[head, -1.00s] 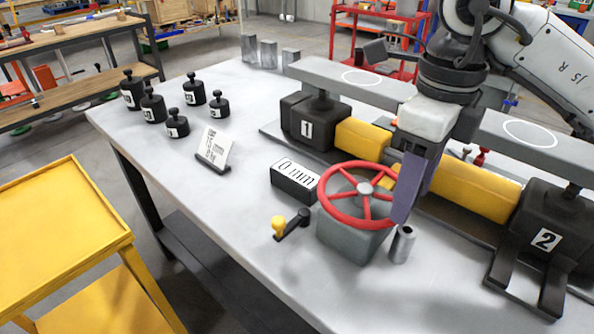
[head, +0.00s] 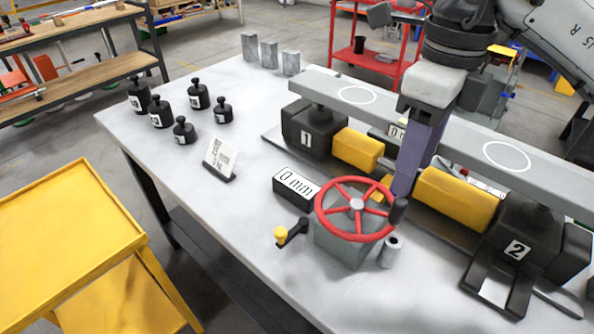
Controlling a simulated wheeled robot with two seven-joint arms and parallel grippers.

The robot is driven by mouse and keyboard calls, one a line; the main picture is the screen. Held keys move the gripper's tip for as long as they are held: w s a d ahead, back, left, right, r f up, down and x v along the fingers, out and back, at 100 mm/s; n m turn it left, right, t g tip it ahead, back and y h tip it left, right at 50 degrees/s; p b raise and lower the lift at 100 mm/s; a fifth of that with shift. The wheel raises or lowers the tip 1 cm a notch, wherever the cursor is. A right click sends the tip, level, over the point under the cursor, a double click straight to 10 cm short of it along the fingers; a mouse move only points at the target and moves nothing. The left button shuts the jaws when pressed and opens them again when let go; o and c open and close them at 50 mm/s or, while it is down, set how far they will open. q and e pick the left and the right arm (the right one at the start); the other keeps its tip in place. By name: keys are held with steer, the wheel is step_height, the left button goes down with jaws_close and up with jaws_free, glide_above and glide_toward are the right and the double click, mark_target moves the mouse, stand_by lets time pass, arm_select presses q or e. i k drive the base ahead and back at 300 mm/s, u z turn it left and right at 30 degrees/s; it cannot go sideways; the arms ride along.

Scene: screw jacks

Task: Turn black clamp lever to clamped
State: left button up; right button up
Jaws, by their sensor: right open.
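A black lever (head: 294,232) with a yellow ball on its left end sits low at the left side of the grey gearbox (head: 340,246). The red handwheel (head: 357,204) is on top of the gearbox, with an upright black grip (head: 398,211) at its right rim. My right gripper (head: 402,190) has purple fingers pointing down. It is open, with its tips just above and behind the black grip, and nothing shows held in it. The gap between its fingers is hard to see from this side. My right gripper is well to the right of the black lever. My left gripper is not in view.
A 0 mm display (head: 295,188) stands behind the lever. A grey beam (head: 440,135) spans jack 1 (head: 308,132) and jack 2 (head: 520,247). A metal cylinder (head: 390,252) stands right of the gearbox. Black weights and a card (head: 220,157) are left. The table left of the lever is clear.

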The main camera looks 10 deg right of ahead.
mark_target(283, 236)
steer(key=k, duration=1)
